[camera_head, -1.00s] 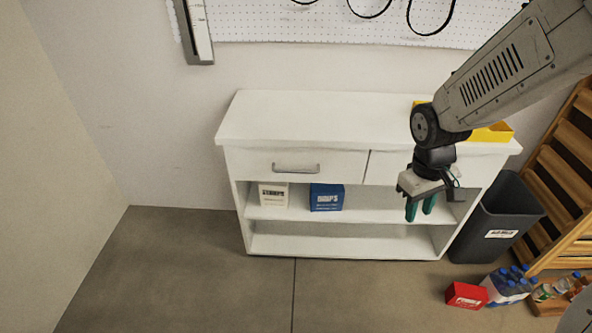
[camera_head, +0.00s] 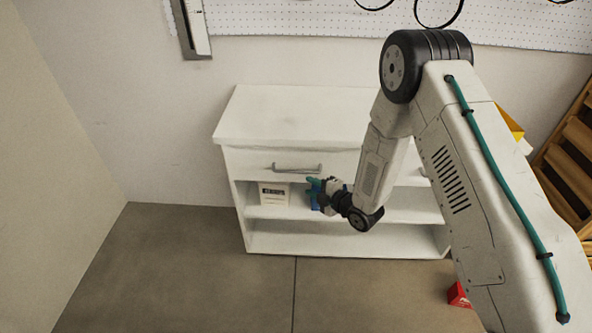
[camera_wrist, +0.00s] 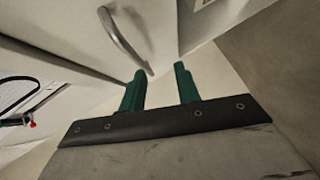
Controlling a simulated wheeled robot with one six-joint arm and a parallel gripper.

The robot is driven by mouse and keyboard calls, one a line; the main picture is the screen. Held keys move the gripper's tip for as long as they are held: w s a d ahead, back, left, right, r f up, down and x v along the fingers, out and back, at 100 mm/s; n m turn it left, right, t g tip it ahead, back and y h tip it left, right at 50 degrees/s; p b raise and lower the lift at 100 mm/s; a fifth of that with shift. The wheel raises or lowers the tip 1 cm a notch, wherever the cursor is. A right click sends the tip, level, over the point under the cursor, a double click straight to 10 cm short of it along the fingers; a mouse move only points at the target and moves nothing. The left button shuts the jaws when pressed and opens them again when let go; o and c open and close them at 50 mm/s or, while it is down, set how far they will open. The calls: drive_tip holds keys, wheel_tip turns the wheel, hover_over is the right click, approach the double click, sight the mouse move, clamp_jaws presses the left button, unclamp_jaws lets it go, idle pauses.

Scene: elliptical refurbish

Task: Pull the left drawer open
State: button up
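The left drawer (camera_head: 245,163) is at the upper left of the white cabinet and looks shut, its front flush. Its grey bar handle (camera_head: 297,167) runs level across the front. In the wrist view the handle (camera_wrist: 122,36) shows as a curved bar ahead of the fingers, up and left. My gripper (camera_head: 312,187) is just below and in front of the handle's right end, in front of the blue box. In the wrist view my gripper (camera_wrist: 160,82) has its two green fingers apart with nothing between them; the handle lies beyond the tips.
A white box (camera_head: 273,194) and a blue box (camera_head: 328,190), partly hidden by my gripper, stand on the shelf below. The cabinet top (camera_head: 290,112) is clear at left. A red box (camera_head: 458,296) lies on the floor at right.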

sight(298, 172)
drive_tip(key=shift+n+t+y, duration=0.5)
drive_tip(key=shift+n, duration=0.2)
drive_tip(key=w+a, duration=0.2)
drive_tip(key=w, duration=0.1)
drive_tip(key=w+a+r, duration=0.1)
drive_tip(key=w+a, duration=0.2)
drive_tip(key=shift+r, duration=0.1)
drive_tip(key=shift+c, duration=0.2)
